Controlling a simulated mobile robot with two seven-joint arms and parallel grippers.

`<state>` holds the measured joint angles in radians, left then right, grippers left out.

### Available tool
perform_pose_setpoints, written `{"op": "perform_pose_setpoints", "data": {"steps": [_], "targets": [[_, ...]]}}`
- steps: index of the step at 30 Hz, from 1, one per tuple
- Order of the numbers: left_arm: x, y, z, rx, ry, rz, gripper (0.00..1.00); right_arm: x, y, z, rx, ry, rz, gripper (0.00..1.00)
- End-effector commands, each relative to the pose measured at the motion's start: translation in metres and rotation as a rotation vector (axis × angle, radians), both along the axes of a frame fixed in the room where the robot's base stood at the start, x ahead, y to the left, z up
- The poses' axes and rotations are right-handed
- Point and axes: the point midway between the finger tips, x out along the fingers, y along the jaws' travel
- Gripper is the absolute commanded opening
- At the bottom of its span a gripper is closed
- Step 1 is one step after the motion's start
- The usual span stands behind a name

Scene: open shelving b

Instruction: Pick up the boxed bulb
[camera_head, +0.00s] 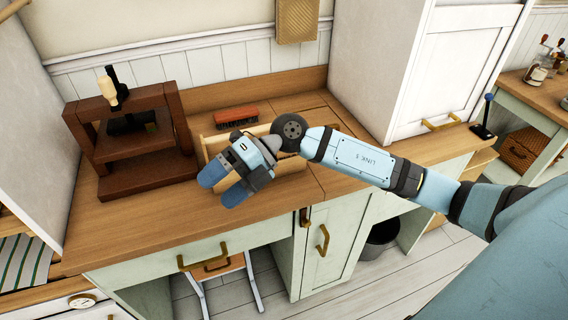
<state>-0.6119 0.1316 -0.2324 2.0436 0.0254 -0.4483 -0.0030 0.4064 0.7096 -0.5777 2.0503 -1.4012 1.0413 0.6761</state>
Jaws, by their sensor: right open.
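My right gripper (223,186) is over the wooden counter, at the front of a shallow light-wood box (213,144). Its two blue fingers are apart and point toward the lower left. I see nothing between them. I cannot make out the boxed bulb in this view. My gripper and forearm cover much of the wooden box, so its contents are mostly hidden. My left gripper is not in view.
A dark wooden press (140,170) stands left of the box. A red brush-like block (236,117) lies behind it. A white cabinet (375,65) stands at the right. The counter (150,228) is clear in front.

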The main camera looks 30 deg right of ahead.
Motion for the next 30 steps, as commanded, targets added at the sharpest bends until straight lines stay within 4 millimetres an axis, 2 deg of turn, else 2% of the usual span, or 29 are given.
{"op": "perform_pose_setpoints", "data": {"steps": [1,5,6,9,12,15,17,20,27,30], "targets": [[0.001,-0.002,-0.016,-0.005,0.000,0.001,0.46,0.012,-0.022,-0.013,-0.178,-0.064,0.012,0.79],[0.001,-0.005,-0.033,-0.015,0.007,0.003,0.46,0.044,-0.090,-0.018,-0.626,-0.159,-0.057,0.79],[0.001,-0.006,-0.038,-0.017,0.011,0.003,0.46,0.053,-0.113,-0.014,-0.744,-0.177,-0.102,0.79],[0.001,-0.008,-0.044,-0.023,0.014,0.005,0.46,0.070,-0.162,0.002,-0.979,-0.206,-0.229,0.79],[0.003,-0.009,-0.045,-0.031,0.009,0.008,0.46,0.078,-0.197,0.019,-1.130,-0.216,-0.341,0.79],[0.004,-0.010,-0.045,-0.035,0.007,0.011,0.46,0.081,-0.216,0.029,-1.206,-0.218,-0.408,0.79],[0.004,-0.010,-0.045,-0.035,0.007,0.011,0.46,0.083,-0.221,0.029,-1.226,-0.216,-0.427,0.79],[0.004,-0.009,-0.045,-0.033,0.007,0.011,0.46,0.088,-0.224,0.016,-1.234,-0.214,-0.433,0.79],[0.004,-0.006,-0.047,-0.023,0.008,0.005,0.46,0.105,-0.227,-0.027,-1.231,-0.215,-0.430,0.79],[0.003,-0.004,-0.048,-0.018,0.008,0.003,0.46,0.110,-0.228,-0.039,-1.230,-0.215,-0.430,0.79]]}}
